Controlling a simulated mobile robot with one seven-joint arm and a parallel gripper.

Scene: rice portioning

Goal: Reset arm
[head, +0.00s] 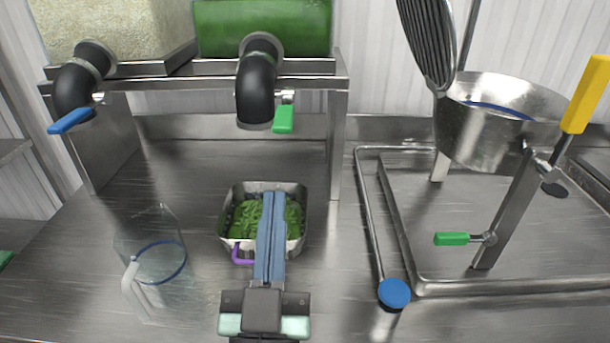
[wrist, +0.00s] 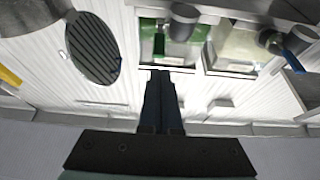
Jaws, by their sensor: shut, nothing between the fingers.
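My gripper (head: 273,200) is shut and empty. In the head view its fingers point away from me and overlap the middle of a metal tray of green leafy food (head: 238,192). I cannot tell how high above the tray they are. In the wrist view the shut fingers (wrist: 161,75) point up the picture, toward the white ribbed wall and the dispensers. The middle of the tray is hidden behind the fingers, and a purple handle (head: 242,256) shows at its front left.
A clear jug (head: 150,262) with a white handle stands left. A green-levered spout (head: 256,95) and a blue-levered spout (head: 75,90) hang from the rack behind. Right are a metal pot (head: 485,120), a yellow-handled stand (head: 520,190), a blue-capped post (head: 393,293) and a railed tray (head: 430,285).

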